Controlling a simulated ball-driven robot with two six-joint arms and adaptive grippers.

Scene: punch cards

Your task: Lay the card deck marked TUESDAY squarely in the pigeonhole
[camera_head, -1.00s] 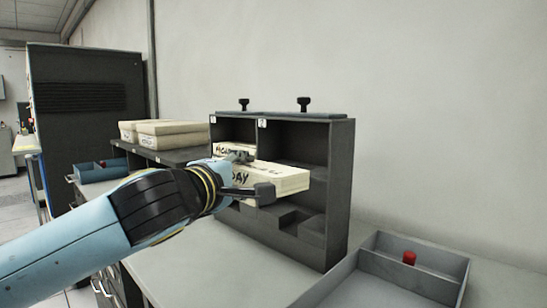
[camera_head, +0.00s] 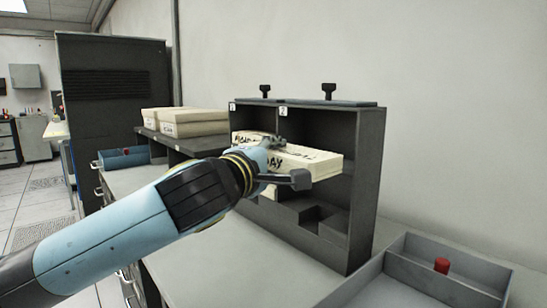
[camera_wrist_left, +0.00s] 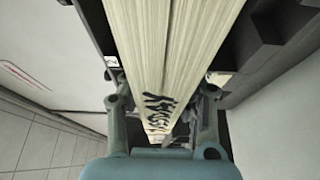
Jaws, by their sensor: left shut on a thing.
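My left gripper (camera_head: 287,161) is shut on a cream card deck (camera_head: 318,164). The head view shows only "DAY" clearly on the deck. The wrist view shows the held deck (camera_wrist_left: 165,60) between the fingers, its lettering ending in "SDAY", the start hidden. The deck is at the front of the dark pigeonhole unit (camera_head: 366,190), by the right pigeonhole (camera_head: 325,125) labelled 2. How far in it reaches I cannot tell. Another deck (camera_head: 243,138), partly hidden, its lettering seeming to read MONDAY, is at the left pigeonhole labelled 1. My right gripper is not in view.
Stacked cream decks (camera_head: 185,122) lie on the dark counter at back left, near a blue tray (camera_head: 123,158). A grey tray (camera_head: 450,278) with a red cylinder (camera_head: 441,265) stands at front right. Stepped dark blocks (camera_head: 325,220) fill the unit's lower part. Two black knobs top it.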

